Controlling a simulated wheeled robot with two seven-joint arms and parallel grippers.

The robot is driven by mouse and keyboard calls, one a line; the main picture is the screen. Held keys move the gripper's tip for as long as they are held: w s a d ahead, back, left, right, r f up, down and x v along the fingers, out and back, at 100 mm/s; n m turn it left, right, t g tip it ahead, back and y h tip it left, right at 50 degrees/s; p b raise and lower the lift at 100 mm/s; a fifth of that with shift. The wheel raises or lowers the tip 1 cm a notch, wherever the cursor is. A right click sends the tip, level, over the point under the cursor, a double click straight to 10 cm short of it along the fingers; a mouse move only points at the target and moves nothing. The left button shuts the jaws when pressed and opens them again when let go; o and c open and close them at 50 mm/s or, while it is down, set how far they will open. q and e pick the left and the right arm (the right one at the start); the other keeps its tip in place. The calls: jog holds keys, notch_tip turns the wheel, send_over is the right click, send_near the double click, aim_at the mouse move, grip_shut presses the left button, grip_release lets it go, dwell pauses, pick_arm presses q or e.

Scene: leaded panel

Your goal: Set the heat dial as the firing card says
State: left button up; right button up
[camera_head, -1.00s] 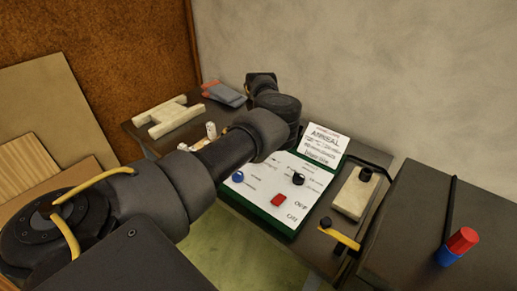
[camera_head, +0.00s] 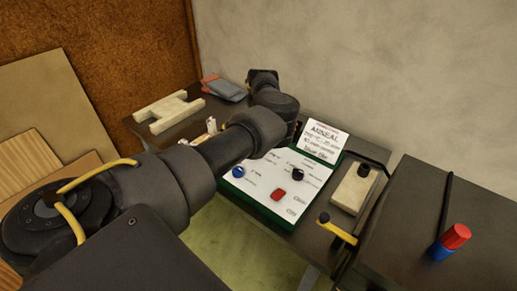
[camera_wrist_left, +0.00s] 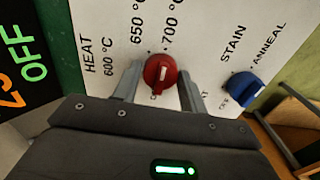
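The red heat dial (camera_wrist_left: 160,73) is on the white panel in the left wrist view. My right gripper is not in view.
A blue knob (camera_wrist_left: 243,86) with STAIN and ANNEAL labels is beside the dial. A yellow lever (camera_head: 340,233) and a pale block (camera_head: 354,191) are to the right.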

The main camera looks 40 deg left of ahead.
pick_arm(q)
jog(key=o, duration=0.3)
jog(key=shift+r, duration=0.45)
notch_tip(320, 180, up, 10)
jog(key=shift+f, duration=0.1)
dwell(0.4)
